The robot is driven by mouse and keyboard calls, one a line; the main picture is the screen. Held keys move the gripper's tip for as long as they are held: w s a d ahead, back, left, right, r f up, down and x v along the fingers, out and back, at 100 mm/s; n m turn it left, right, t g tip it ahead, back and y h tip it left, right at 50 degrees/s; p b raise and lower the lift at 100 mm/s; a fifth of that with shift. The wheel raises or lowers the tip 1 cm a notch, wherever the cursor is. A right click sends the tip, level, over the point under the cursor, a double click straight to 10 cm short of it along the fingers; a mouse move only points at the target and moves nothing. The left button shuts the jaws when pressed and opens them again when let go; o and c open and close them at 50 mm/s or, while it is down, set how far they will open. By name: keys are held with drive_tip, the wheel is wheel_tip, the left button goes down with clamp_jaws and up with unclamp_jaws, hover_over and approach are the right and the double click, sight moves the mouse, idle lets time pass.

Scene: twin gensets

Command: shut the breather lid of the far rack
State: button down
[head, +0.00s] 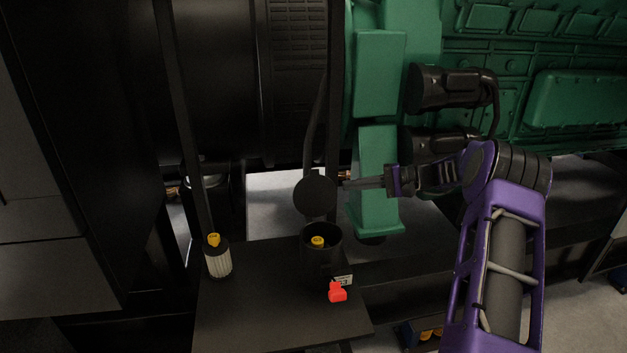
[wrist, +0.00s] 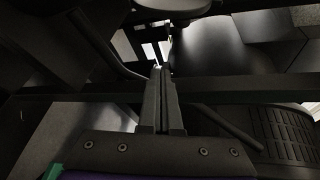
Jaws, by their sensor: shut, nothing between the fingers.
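A black round lid (head: 316,193) stands raised above the back of an open black cylindrical pot (head: 321,262) in the head view. A yellow-topped part (head: 318,241) shows inside the pot's mouth. My gripper (head: 346,184) reaches in from the right, its fingers shut and empty, with the tips close to the lid's right edge. I cannot tell whether they touch it. In the wrist view the shut fingers (wrist: 162,70) point up the picture. A rounded grey shape (wrist: 172,7) at the top edge there is cut off, and I cannot tell what it is.
The pot stands on a dark shelf (head: 265,312) with a pleated filter (head: 217,259) to its left. A red piece (head: 337,292) and a small label are at its front right. The green engine (head: 380,75) is behind my gripper, and a dark upright post (head: 182,120) is at left.

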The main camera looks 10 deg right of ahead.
sight(324, 183)
drive_tip(key=shift+t+y, duration=0.3)
drive_tip(key=shift+y, duration=0.3)
drive_tip(key=shift+a+r+p, duration=0.1)
drive_tip(key=shift+a+r, duration=0.15)
drive_tip(key=shift+a, duration=1.15)
drive_tip(key=shift+a+r+p, duration=0.1)
drive_tip(key=shift+a+r, duration=0.2)
drive_tip(key=shift+a, duration=1.1)
drive_tip(key=shift+a+r+p, duration=0.1)
drive_tip(key=shift+a+r, duration=0.15)
drive_tip(key=shift+a, duration=1.15)
drive_tip(key=shift+s+d, duration=0.1)
drive_tip(key=shift+b, duration=0.3)
